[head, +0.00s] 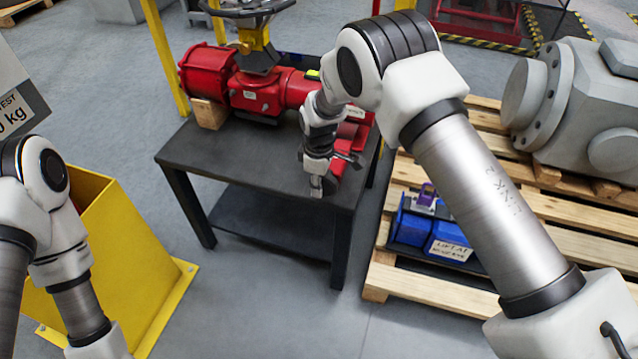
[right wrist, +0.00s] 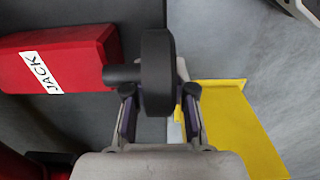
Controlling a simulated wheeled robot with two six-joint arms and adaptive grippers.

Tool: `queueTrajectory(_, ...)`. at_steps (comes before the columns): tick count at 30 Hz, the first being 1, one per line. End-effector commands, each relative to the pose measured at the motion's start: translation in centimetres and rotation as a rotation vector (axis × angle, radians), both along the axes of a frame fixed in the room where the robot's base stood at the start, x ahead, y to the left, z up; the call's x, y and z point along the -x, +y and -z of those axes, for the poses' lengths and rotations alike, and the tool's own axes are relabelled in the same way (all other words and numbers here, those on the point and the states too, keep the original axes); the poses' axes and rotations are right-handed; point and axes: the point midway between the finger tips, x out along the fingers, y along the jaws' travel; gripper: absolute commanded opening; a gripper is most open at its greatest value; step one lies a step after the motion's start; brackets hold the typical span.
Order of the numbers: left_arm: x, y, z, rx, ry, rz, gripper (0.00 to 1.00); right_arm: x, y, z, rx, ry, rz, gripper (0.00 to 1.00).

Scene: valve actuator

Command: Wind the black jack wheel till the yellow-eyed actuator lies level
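The red actuator (head: 262,92) lies on the dark table, its left end on a wooden block. A yellow part (head: 256,45) rises from it. I cannot tell whether it lies level. The red jack (right wrist: 55,62), labelled JACK, is at its right end, partly hidden by my right arm in the head view. The black jack wheel (right wrist: 158,72) stands edge-on in the right wrist view. My right gripper (head: 328,188) is at the wheel, and its fingers (right wrist: 160,112) stand apart on either side of the rim, with gaps showing. My left gripper is out of frame.
The dark table (head: 245,165) has bare top in front of the actuator. A yellow stand (head: 120,235) is at the left. A wooden pallet (head: 420,287) at the right holds a blue unit (head: 425,230) with a purple part and a large grey flanged body (head: 580,110).

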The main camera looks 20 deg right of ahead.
Motion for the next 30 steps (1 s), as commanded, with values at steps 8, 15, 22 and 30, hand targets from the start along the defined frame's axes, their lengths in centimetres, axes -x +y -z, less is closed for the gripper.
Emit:
queueTrajectory(8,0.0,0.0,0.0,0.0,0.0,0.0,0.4,0.0,0.0,0.0,-0.007,-0.006,-0.001,0.0)
queueTrajectory(15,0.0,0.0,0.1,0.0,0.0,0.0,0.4,0.0,-0.1,-0.1,-0.065,-0.044,0.003,0.0)
queueTrajectory(22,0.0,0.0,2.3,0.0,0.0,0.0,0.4,-0.1,-0.1,0.3,-0.193,-0.134,0.006,0.0)
queueTrajectory(30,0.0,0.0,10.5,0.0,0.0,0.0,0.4,-0.1,-0.2,1.1,-0.365,-0.254,0.005,0.0)
